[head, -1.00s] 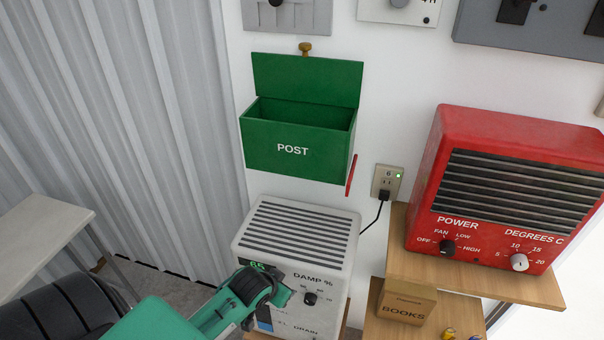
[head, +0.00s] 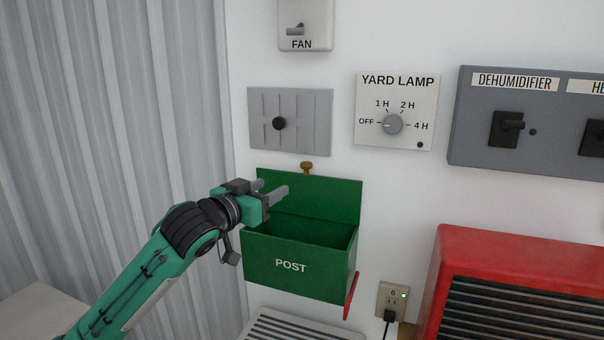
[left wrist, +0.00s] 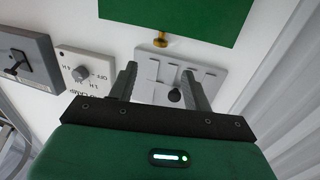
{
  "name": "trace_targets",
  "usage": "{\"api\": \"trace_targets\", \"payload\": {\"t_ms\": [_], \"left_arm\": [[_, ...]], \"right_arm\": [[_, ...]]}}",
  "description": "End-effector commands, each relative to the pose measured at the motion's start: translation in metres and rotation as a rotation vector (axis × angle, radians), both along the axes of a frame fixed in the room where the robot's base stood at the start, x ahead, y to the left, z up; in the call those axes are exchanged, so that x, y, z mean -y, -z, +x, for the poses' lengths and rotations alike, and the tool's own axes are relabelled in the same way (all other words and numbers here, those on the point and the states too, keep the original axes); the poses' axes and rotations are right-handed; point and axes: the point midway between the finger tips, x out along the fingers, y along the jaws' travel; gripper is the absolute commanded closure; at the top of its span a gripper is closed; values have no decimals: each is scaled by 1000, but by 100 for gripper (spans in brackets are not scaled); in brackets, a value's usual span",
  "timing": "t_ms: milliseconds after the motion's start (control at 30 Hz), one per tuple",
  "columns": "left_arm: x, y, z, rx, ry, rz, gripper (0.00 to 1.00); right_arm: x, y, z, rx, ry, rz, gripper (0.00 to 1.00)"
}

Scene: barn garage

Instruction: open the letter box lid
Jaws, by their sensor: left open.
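The green letter box (head: 290,275) marked POST hangs on the white wall. Its lid (head: 325,200) stands upright against the wall, so the box is open at the top and its inside shows. A brass knob (head: 306,167) sits at the lid's upper edge. My left gripper (head: 275,192) is open and empty, in front of the lid's left part; I cannot tell whether it touches. In the left wrist view the two fingers (left wrist: 160,80) are apart, with the green lid (left wrist: 175,18) and the brass knob (left wrist: 160,40) beyond them. My right gripper is not in view.
Above the box is a grey slotted plate (head: 300,135) with a black knob. Right of it are the yard lamp dial (head: 420,100) and a grey dehumidifier switch panel (head: 470,145). A red heater (head: 450,250) stands lower right. A corrugated wall (head: 130,120) is at left.

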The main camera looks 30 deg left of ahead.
Motion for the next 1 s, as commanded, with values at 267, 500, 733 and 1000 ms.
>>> {"api": "trace_targets", "payload": {"t_ms": [267,500,733,1000], "left_arm": [[-1,-7,29,4,1,-5,50],[-1,-8,81,3,1,-5,50],[-2,-6,119,4,1,-3,50],[-2,-2,137,3,1,-1,50]], "right_arm": [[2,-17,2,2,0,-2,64],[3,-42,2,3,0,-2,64],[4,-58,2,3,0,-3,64],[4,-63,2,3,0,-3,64]]}}
